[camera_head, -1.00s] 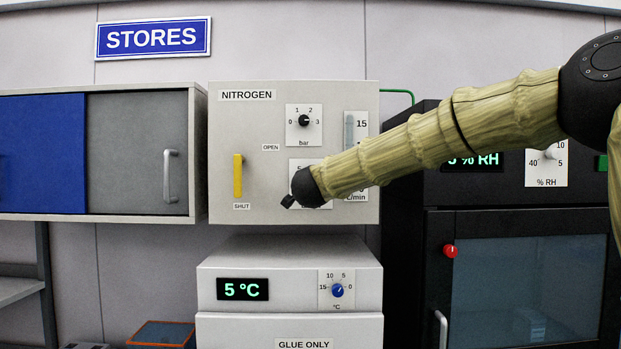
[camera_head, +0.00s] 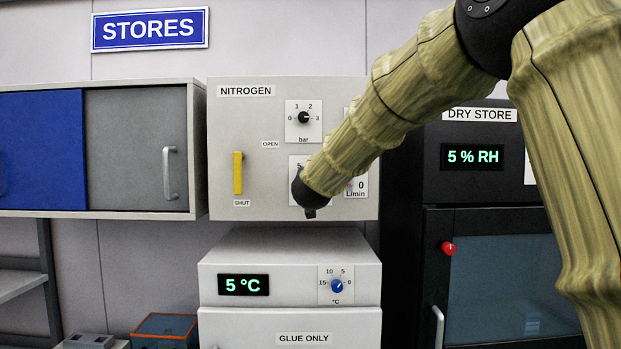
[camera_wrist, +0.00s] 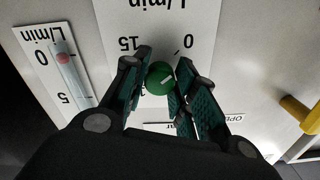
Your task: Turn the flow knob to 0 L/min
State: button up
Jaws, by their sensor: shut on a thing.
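The flow knob (camera_wrist: 158,79) is a round green knob with a white pointer line, on an upside-down L/min dial (camera_wrist: 160,20) in the wrist view. Its pointer slants up right, toward the side of the 0 mark. My gripper (camera_wrist: 163,66) has a finger on each side of the knob and is shut on it. A flow tube (camera_wrist: 75,75) with a pinkish float (camera_wrist: 65,58) stands beside the dial, the float near 0. In the head view my dark wrist covers the knob and most of the dial; the float (camera_head: 349,187) shows beside 0.
The nitrogen panel (camera_head: 225,125) also carries a bar knob (camera_head: 303,118) above and a yellow lever (camera_head: 238,173) at left. A chiller (camera_head: 290,258) with a blue knob (camera_head: 337,286) is below. The dry store (camera_head: 430,190) is at right.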

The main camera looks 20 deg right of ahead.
jog(key=shift+f+n, duration=0.25)
jog(key=shift+n, duration=0.45)
jog(key=shift+f, duration=0.1)
jog(key=o, duration=1)
jog(key=shift+s+r, duration=0.1)
jog(key=shift+r, duration=0.1)
jog(key=v, duration=0.7)
jog(key=shift+s+a, duration=0.1)
jog(key=shift+s, duration=0.05)
